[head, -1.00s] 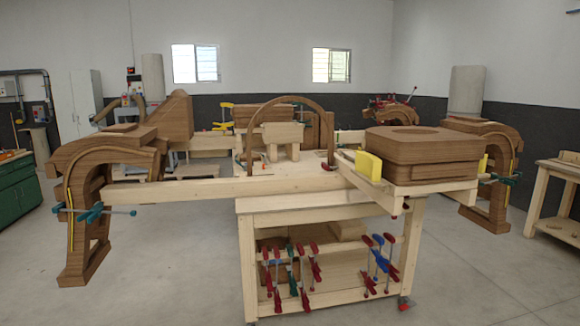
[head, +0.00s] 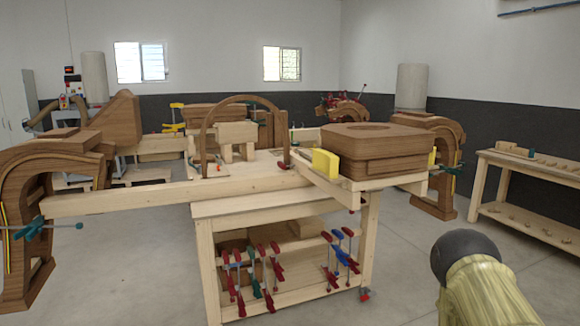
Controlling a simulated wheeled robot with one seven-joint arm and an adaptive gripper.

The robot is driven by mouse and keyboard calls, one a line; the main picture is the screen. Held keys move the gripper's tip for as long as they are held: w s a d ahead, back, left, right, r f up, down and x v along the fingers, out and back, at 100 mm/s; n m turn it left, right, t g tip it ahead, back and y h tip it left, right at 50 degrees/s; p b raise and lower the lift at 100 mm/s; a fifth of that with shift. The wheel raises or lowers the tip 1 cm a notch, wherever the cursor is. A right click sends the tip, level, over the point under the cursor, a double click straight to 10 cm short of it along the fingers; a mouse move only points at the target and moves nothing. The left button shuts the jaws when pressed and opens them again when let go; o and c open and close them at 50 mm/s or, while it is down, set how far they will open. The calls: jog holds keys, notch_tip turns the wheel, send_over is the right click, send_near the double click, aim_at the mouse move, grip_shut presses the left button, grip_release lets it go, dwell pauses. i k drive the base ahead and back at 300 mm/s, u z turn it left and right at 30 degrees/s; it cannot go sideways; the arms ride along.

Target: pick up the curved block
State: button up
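Several curved wooden pieces show in the head view, and I cannot tell which one is the curved block. A thin brown arch (head: 207,128) stands upright on the workbench. A large brown curved form (head: 28,180) is at the left, cut by the picture's edge, with a teal clamp on it. Another dark brown curved form (head: 433,165) stands behind the bench at the right. A thick brown form with rounded corners (head: 376,139) lies on the bench's right side, beside a yellow block (head: 326,163). My gripper is not in view.
The pale wooden workbench (head: 280,207) fills the middle, with a long beam (head: 120,200) reaching left. Several clamps hang on its lower shelf. A side table (head: 525,165) stands at the right. A yellowish shape with a dark round end fills the lower right. Grey floor is open between.

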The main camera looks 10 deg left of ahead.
aim_at(324, 161)
jog(key=u, duration=1.1)
jog(key=i, duration=2.35)
jog(key=z, duration=1.4)
